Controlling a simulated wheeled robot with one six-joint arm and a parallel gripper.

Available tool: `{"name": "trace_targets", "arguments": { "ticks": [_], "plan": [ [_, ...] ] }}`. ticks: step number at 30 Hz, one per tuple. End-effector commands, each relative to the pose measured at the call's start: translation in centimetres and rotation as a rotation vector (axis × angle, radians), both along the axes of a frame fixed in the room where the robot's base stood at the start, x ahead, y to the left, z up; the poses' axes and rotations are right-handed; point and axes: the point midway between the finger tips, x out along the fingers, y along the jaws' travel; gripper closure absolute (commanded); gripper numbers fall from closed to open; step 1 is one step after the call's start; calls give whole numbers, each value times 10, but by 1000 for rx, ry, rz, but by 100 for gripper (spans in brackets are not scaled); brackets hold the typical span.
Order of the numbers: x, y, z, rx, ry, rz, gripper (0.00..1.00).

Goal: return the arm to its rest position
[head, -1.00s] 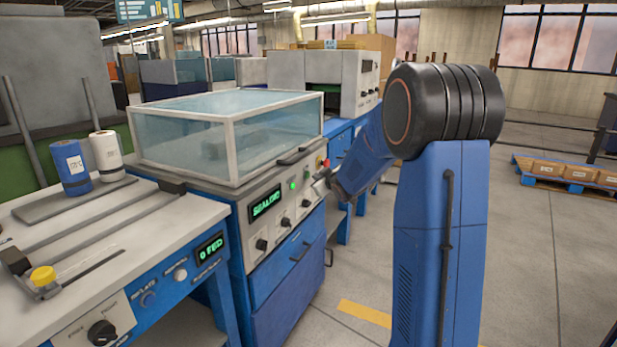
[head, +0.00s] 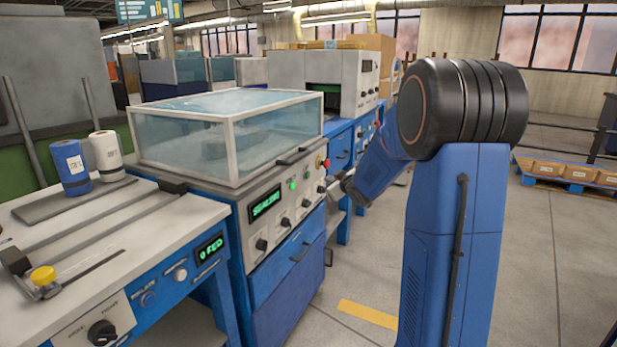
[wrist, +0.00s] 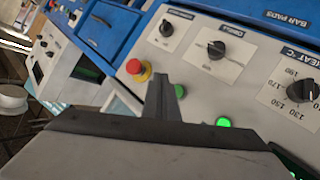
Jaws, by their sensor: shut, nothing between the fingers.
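My arm (head: 455,240) stands at the right of the head view, with its blue forearm reaching left toward the machine's front. My gripper (head: 338,186) is small in the head view, in front of the sealing machine's control panel and apparently apart from it. In the wrist view my gripper (wrist: 167,100) is shut and empty, its fingers together. Behind it lie the panel's red button (wrist: 138,69) on a yellow base, a lit green button (wrist: 223,122) and black knobs (wrist: 216,50).
The sealing machine (head: 275,225) has a clear-sided hood (head: 225,135) and a lit display. A worktable (head: 150,235) with a blue and a white roll stands at the left. Another machine (head: 345,85) is behind. The floor (head: 535,260) right of my arm is clear up to a blue pallet (head: 560,178).

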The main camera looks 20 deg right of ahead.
Motion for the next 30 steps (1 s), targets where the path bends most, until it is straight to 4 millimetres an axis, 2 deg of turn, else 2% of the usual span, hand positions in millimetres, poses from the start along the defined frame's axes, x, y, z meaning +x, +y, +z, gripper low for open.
{"name": "trace_targets", "arguments": {
  "ticks": [13,17,20,23,30],
  "plan": [
    [0,0,0,0,0,0,100],
    [-6,4,5,1,10,-10,100],
    [-20,12,14,7,32,-37,100],
    [-43,25,23,21,71,-74,100],
    [-112,59,36,74,186,-165,100]
  ]
}}
